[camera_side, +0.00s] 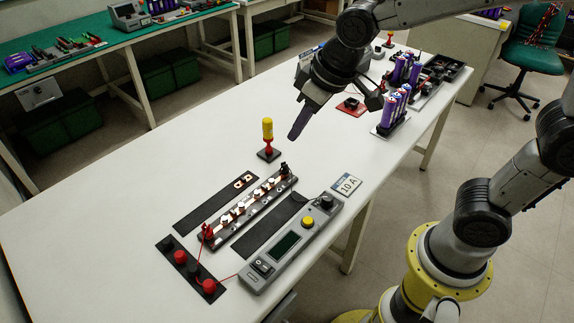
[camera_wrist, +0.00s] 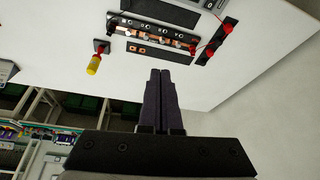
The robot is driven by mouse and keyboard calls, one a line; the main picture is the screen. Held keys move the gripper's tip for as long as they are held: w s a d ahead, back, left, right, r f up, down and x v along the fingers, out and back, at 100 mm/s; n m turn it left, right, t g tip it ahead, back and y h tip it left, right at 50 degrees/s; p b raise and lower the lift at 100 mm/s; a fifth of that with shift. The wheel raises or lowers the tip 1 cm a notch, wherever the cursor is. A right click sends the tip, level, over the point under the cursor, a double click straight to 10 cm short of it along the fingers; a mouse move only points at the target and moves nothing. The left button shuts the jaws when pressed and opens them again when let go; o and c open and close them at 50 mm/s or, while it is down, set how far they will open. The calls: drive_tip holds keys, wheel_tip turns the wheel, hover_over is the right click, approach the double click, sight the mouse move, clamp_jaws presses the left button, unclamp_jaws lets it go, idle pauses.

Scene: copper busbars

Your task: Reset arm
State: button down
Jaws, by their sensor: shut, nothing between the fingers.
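My gripper (camera_side: 301,121) hangs above the white table (camera_side: 105,225), pointing down, with its dark fingers together and nothing between them. In the wrist view my gripper (camera_wrist: 160,76) also shows its two fingers side by side and shut. The busbar fixture (camera_side: 246,212) with copper pieces and bolts lies on the table to the lower left of my gripper. It also shows at the top of the wrist view (camera_wrist: 150,33). A yellow-topped red post (camera_side: 268,136) stands upright on a dark base beside the fixture, left of my gripper. My gripper touches none of these.
A grey meter box (camera_side: 290,245) with a yellow button lies right of the fixture. A "10 A" sign (camera_side: 346,185) is close by. A dark strip with red knobs (camera_side: 190,268) is at the front. Purple cylinders (camera_side: 402,100) stand at the back right. The table's left side is clear.

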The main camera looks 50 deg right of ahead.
drive_tip(key=s+d+r+m+t, duration=0.2)
drive_tip(key=s+d+r, duration=0.3)
drive_tip(key=s+d, duration=0.3)
drive_tip(key=s+f+h, duration=0.1)
drive_tip(key=s+f, duration=0.2)
drive_tip(key=s, duration=0.6)
drive_tip(key=shift+d+f+g, duration=0.15)
drive_tip(key=shift+f+g, duration=0.05)
drive_tip(key=shift+g, duration=0.2)
drive_tip(key=shift+s, duration=0.1)
